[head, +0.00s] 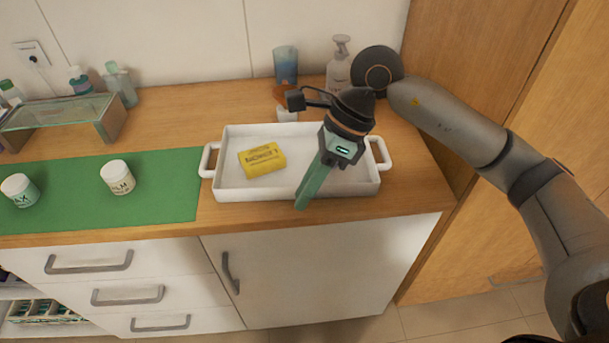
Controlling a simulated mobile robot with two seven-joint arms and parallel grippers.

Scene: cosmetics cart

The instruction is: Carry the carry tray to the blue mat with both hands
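The white carry tray (232,191) stands on the wooden counter, with a handle at its left end and one at its right end. A yellow packet (262,159) with dark print lies inside it. My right gripper (303,204) hangs over the right half of the tray, its teal fingers slanting down to the front rim. The fingers overlap in this view, so their opening is hidden. I cannot tell whether they touch the tray; they are away from both handles. My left gripper is not in view. I see no blue mat.
A green mat (70,197) with two white jars (118,177) (20,190) lies left of the tray. A glass riser (60,113) with bottles is behind it. A pump bottle (339,70) and a blue cup (286,65) stand behind the tray. A wooden panel bounds the right side.

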